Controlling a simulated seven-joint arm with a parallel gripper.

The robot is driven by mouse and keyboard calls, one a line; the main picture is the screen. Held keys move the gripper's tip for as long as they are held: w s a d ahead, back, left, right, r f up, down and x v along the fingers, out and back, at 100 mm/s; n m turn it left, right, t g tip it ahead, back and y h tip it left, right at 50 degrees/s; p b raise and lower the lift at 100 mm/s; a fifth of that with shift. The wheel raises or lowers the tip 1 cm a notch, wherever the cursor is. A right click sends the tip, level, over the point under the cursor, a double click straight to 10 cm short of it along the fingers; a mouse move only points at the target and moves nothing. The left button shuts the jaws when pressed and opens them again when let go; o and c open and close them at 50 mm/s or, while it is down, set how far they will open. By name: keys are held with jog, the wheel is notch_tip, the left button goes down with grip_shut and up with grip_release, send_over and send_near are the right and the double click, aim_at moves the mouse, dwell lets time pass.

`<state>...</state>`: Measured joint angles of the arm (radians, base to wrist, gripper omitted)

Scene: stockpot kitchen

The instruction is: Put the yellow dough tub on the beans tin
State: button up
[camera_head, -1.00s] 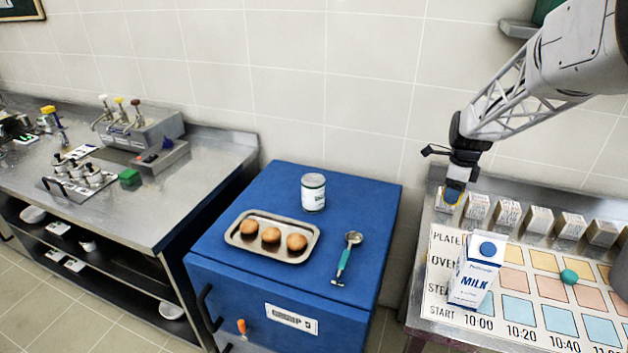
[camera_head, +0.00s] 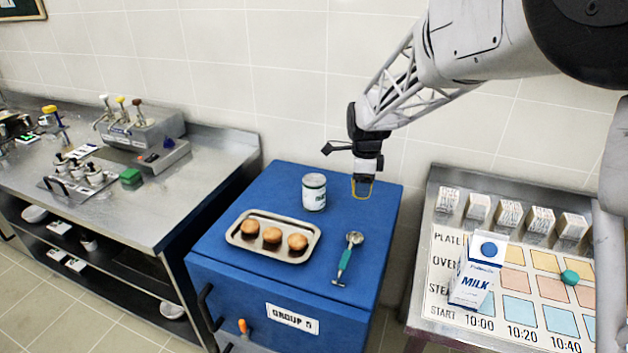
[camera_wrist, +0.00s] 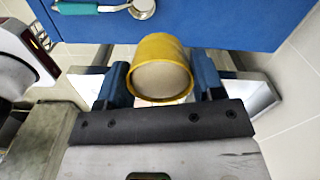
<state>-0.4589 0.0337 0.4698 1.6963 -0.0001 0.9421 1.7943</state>
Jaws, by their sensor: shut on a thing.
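The yellow dough tub (camera_wrist: 160,68) is held between the two blue-padded fingers of my gripper (camera_wrist: 163,88) in the wrist view. Its pale round face is toward the wrist camera. In the head view my gripper (camera_head: 362,186) hangs over the right back part of the blue cabinet, and the tub shows only as a small yellow outline there. The beans tin (camera_head: 314,192), white with a dark green band, stands upright on the blue cabinet top, to the left of my gripper and apart from it. Its label is too small to read.
On the blue cabinet (camera_head: 300,317) are a metal tray (camera_head: 246,246) with three buns and a teal-handled scoop (camera_head: 347,258). A milk carton (camera_head: 474,275) stands on the right counter's chart, near a teal ball (camera_head: 570,277) and several small boxes. The left steel counter holds dispensers.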

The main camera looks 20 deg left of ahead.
jog(key=s+a+n, duration=0.2)
jog(key=s+a, duration=0.3)
jog(key=a, duration=0.3)
jog(key=shift+s+r, duration=0.2)
jog(key=shift+r, duration=0.25)
jog(key=shift+w+a, duration=0.15)
jog(key=shift+a, duration=0.05)
send_over(314, 179)
jog(key=shift+f, duration=0.75)
jog(key=shift+f, duration=0.15)
jog(key=shift+f, duration=1.65)
jog(key=shift+f, duration=0.15)
jog(key=o, duration=1)
jog(key=shift+r, duration=0.2)
jog(key=shift+r, duration=6)
